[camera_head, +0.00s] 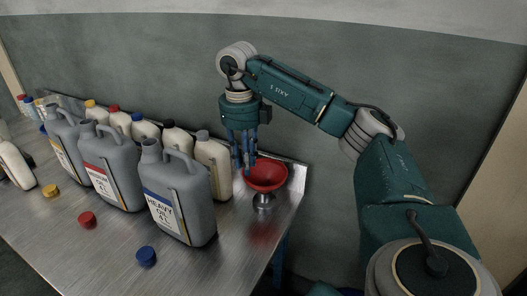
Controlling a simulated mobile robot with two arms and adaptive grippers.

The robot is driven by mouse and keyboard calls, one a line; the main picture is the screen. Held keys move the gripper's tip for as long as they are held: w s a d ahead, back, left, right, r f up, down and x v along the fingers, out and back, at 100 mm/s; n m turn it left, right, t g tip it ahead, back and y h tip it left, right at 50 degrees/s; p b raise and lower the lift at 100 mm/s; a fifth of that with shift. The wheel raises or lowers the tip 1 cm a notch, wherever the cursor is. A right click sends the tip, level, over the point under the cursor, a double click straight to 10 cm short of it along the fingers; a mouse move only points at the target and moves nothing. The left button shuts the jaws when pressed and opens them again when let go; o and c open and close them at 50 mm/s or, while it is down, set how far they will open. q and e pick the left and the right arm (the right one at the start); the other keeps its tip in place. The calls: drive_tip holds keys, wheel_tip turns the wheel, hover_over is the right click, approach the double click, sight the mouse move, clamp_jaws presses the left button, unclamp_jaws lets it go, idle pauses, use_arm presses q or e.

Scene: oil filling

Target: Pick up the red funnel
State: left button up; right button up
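The red funnel (268,178) stands upright, wide mouth up, near the right end of the metal table. Its lower part sits at a small silvery stand (263,201). My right gripper (245,160) points down at the funnel's left rim, its fingers between the funnel and the cream bottle behind. The fingers overlap the rim in this view. I cannot tell whether they touch it or how far apart they are. My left gripper is not in view.
Large grey oil jugs (178,195) stand in a row left of the funnel. Cream bottles (213,160) stand behind them along the wall. Loose caps, such as a blue cap (146,256) and a red cap (87,220), lie on the metal table (225,268). The front right of the table is clear.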

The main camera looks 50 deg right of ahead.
sight(248, 184)
drive_tip(key=f, duration=0.2)
drive_tip(key=f+p, duration=0.1)
drive_tip(key=f, duration=0.3)
drive_tip(key=shift+w+d+f, duration=0.1)
drive_tip(key=shift+w+d, duration=0.25)
drive_tip(key=shift+d, duration=0.05)
drive_tip(key=c, duration=0.6)
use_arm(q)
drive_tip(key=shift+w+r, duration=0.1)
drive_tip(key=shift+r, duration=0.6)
use_arm(e)
clamp_jaws()
